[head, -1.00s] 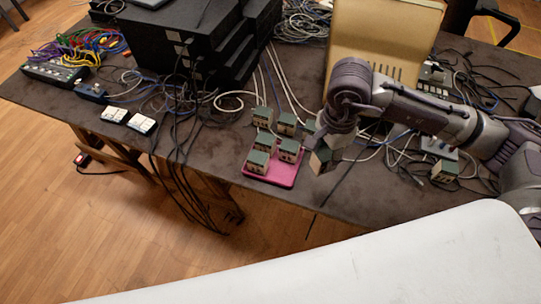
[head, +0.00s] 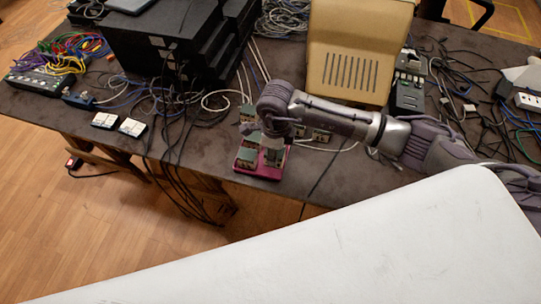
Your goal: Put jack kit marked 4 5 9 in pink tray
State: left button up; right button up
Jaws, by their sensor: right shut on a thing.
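The pink tray (head: 257,173) lies near the front edge of the dark table and holds small beige jack kits with green tops, such as the jack kit at its left (head: 245,157). My right gripper (head: 273,148) is over the right part of the tray, pointing down. It is shut on a jack kit (head: 272,158), which is low over or in the tray; I cannot tell if it touches the tray floor. The gripper hides part of the tray and its kits. The numbers on the kits are too small to read. My left gripper is out of view.
Other jack kits stand behind the tray (head: 248,112) and right of it (head: 320,135). Black stacked devices (head: 170,40) stand at the back left, and a beige slotted case (head: 358,55) stands behind my right arm.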

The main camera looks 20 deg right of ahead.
jog(key=shift+w+a+f, duration=0.25)
jog(key=shift+a+f, duration=0.2)
jog(key=shift+a, duration=0.05)
notch_tip(320, 180, down, 3)
jog(key=shift+f+p, duration=0.15)
jog(key=shift+p, duration=0.5)
jog(key=shift+f, duration=0.25)
jog(key=shift+f, duration=0.25)
jog(key=o, duration=0.9)
jog(key=shift+r, duration=0.1)
jog(key=shift+r, duration=0.1)
